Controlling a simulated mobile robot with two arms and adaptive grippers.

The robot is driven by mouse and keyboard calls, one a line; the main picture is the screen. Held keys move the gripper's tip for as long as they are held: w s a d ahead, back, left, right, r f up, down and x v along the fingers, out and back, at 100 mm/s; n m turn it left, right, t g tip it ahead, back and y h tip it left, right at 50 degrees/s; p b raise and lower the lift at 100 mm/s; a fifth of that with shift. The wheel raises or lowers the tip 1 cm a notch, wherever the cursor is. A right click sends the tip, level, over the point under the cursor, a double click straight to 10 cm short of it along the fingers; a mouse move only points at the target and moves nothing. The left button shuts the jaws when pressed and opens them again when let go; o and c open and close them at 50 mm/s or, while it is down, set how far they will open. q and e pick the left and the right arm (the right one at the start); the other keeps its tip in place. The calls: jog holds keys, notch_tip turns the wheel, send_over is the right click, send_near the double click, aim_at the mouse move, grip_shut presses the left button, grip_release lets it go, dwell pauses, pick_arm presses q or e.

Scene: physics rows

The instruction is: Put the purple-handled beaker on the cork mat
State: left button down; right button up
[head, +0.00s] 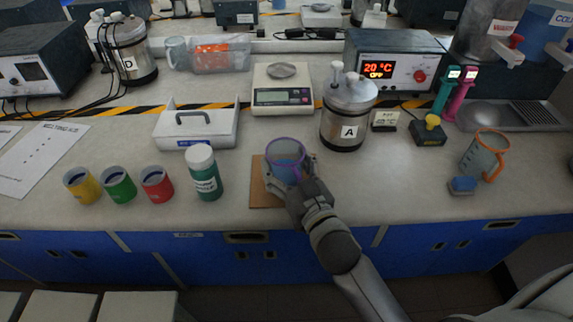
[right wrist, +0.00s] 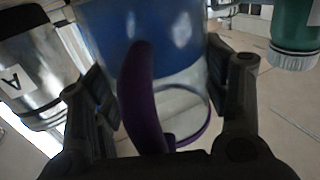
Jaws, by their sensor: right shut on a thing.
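The purple-handled beaker (head: 284,160) has a purple rim and blue liquid inside. In the right wrist view its purple handle (right wrist: 145,105) faces my palm. My right gripper (head: 289,178) is shut on the beaker, with a finger on each side of its wall. The beaker is upright over the cork mat (head: 262,196). Beaker and gripper hide much of the mat; its left and front parts show. I cannot tell whether the beaker's base touches the mat. My left gripper is not in view.
A green bottle with a white cap (head: 204,175) stands left of the mat. Metal canister A (head: 348,118) stands behind right. A scale (head: 282,90) is behind. Yellow, green and red cups (head: 157,184) are further left. An orange-handled beaker (head: 481,155) is far right. Bench right of the mat is clear.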

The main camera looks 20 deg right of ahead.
jog(key=shift+f+b, duration=0.35)
jog(key=shift+f, duration=0.15)
jog(key=o, duration=1.2)
jog(key=shift+s+f, duration=0.1)
jog(key=shift+f, duration=0.1)
